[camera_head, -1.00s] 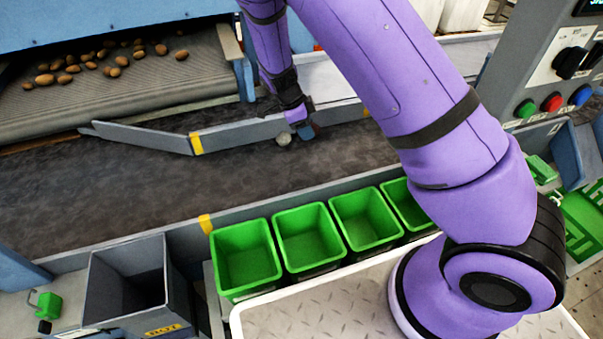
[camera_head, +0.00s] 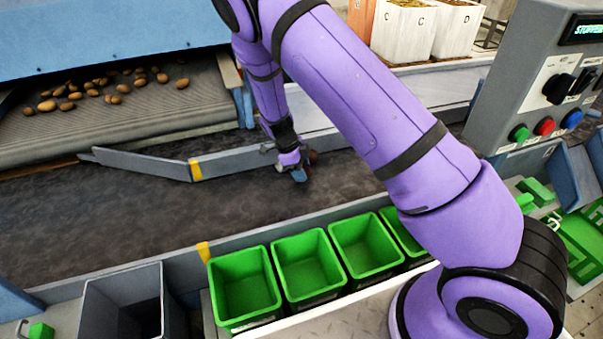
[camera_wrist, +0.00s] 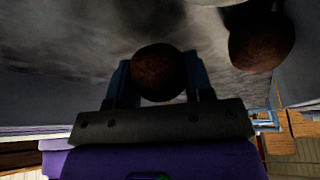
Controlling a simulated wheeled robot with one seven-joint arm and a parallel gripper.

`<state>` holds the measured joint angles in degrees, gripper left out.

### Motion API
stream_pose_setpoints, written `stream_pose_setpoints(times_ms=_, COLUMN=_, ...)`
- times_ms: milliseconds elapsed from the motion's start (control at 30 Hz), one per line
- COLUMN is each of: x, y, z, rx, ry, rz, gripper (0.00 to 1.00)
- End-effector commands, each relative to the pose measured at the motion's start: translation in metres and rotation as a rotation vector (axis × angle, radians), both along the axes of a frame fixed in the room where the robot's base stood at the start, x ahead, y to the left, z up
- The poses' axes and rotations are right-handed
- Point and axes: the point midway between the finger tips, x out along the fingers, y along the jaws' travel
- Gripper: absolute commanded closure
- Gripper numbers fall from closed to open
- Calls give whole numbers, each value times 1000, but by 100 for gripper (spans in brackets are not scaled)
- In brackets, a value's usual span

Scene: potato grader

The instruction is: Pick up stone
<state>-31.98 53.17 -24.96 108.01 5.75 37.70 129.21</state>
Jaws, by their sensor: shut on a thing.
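My gripper (camera_head: 299,174) is low over the dark belt, beyond the green bins. In the wrist view its two blue fingers (camera_wrist: 158,62) are closed on both sides of a round, dark brown lump (camera_wrist: 158,76). I cannot tell from its look whether this lump is a stone or a potato. A second brown lump (camera_wrist: 262,42) lies to the upper right, apart from the fingers. A pale object (camera_wrist: 222,3) is cut off by the top edge of the wrist view. In the head view the gripper largely hides what it holds.
Several potatoes (camera_head: 70,97) lie on the ribbed conveyor at the upper left. A grey deflector (camera_head: 140,166) with a yellow band borders the belt (camera_head: 120,215). Green bins (camera_head: 245,283) and a grey bin (camera_head: 95,305) line the near side. A control panel (camera_head: 545,100) stands at the right.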

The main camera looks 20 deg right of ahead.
Motion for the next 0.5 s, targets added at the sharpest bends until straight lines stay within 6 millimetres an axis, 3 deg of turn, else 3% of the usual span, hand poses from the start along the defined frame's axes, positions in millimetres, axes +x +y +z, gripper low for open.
stream_pose_setpoints(times_ms=100, x=0, y=0, z=-13, rx=0, ry=1, rz=0, gripper=78)
stream_pose_setpoints(times_ms=500, x=0, y=0, z=-17, rx=0, ry=0, rz=0, gripper=78)
